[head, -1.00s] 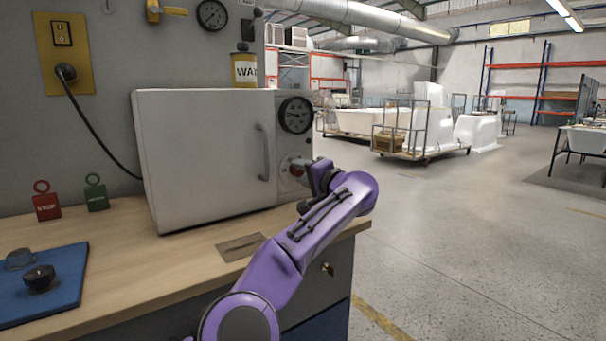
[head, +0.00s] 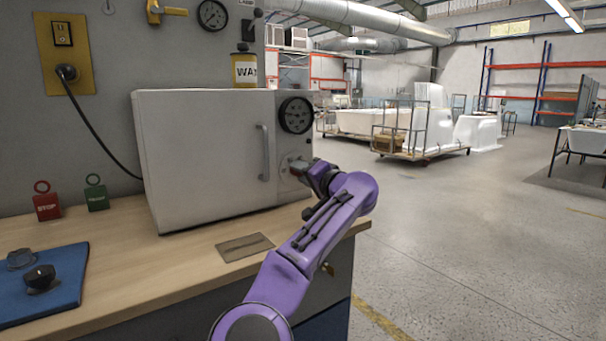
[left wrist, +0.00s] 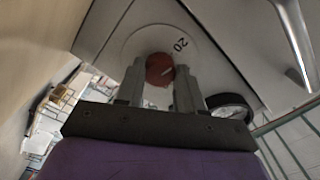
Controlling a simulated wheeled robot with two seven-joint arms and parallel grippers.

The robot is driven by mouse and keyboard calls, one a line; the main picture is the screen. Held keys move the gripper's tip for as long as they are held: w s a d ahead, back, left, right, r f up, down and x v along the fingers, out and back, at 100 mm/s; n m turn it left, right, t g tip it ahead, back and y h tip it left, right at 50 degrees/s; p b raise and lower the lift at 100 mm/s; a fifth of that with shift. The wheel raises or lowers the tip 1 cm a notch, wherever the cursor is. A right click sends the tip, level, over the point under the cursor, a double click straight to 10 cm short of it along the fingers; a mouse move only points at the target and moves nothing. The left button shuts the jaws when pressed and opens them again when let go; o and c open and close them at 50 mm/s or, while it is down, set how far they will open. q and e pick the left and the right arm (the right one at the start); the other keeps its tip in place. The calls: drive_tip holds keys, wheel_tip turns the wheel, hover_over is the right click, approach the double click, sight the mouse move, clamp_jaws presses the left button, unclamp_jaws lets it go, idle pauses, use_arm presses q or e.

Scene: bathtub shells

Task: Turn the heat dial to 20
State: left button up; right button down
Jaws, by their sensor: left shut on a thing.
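The heat dial (left wrist: 159,70) is a red knob on a pale round plate on the oven's front panel. A mark reading 20 (left wrist: 180,45) shows on the plate, up and right of the knob in the left wrist view. My left gripper (left wrist: 160,78) is shut on the dial, one finger on each side of it. In the head view my left gripper (head: 306,170) reaches the right part of the oven front (head: 205,150) and mostly hides the dial. My right gripper is not in view.
The oven stands on a wooden bench (head: 180,250). A round gauge (head: 296,115) sits above the dial, and a grey door handle (head: 264,152) is left of it. Open floor is right.

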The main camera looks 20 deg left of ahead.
use_arm(q)
drive_tip(key=shift+f, duration=0.2)
drive_tip(key=o, duration=1)
drive_tip(key=shift+r, duration=0.1)
drive_tip(key=shift+o, duration=0.2)
drive_tip(key=b+v, duration=0.3)
drive_tip(key=f+b+v, duration=0.1)
drive_tip(key=b+v, duration=0.1)
drive_tip(key=b, duration=0.1)
drive_tip(key=shift+s+d+b, duration=0.15)
drive_tip(key=shift+d+b, duration=0.15)
drive_tip(key=shift+b, duration=0.05)
drive_tip(key=v, duration=0.1)
drive_tip(key=b+v, duration=0.1)
drive_tip(key=v, duration=0.2)
drive_tip(key=shift+s+d+r+b, duration=0.2)
drive_tip(key=shift+r+b, duration=0.1)
drive_tip(key=shift+r, duration=0.1)
drive_tip(key=shift+s+d+r, duration=0.1)
drive_tip(key=shift+d+r, duration=0.05)
